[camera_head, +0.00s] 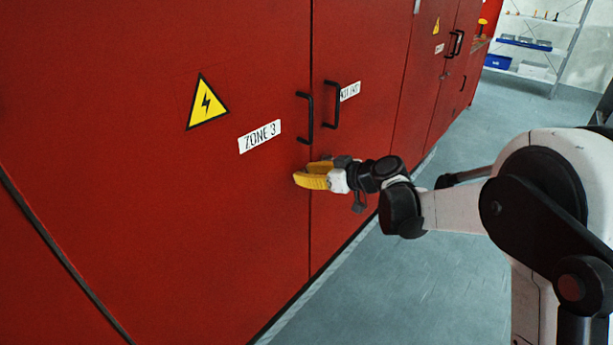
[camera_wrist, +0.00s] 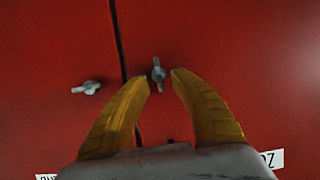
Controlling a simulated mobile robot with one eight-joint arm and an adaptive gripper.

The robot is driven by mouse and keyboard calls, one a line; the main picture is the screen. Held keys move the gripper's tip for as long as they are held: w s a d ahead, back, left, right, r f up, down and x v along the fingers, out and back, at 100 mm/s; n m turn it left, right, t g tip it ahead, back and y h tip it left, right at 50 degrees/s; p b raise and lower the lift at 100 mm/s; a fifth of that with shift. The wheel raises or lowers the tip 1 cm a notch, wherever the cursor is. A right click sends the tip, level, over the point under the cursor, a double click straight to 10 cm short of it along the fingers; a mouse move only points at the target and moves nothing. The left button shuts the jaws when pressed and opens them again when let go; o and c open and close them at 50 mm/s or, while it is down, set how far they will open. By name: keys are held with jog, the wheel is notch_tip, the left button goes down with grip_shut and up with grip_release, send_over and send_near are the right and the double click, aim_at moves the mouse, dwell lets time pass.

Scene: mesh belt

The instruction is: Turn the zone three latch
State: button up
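The zone three latch (camera_wrist: 158,73) is a small grey metal turn-piece on the red door that bears the ZONE 3 label (camera_head: 260,136). In the wrist view it lies between the fingertips, close to the door seam, with its lever roughly upright in the picture. My gripper (camera_wrist: 160,77) has two yellow ribbed fingers, spread apart, with a gap to the latch on each side. I cannot tell how far the tips are from the door. In the head view my gripper (camera_head: 299,176) is at the door below the black handle and hides the latch.
A second grey latch (camera_wrist: 87,88) sits across the seam, its lever lying nearly sideways. Black handles (camera_head: 308,118) and (camera_head: 332,105) stand out above my gripper. A yellow warning triangle (camera_head: 206,103) is on the zone three door. Grey floor (camera_head: 430,290) is clear to the right.

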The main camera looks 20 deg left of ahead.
jog(key=shift+c, duration=0.4)
grip_shut()
jog(key=shift+m, duration=0.3)
jog(key=m+g+y+b, duration=0.1)
jog(key=m, duration=0.3)
jog(key=w+f+m+g+y+b, duration=0.1)
jog(key=m+g+y, duration=0.1)
jog(key=m, duration=0.2)
jog(key=m+g+y+b, duration=0.2)
jog(key=m, duration=0.2)
jog(key=shift+w+d+f+m, duration=0.25)
jog(key=shift+d+m, duration=0.05)
jog(key=shift+m, duration=0.1)
jog(key=shift+y, duration=0.3)
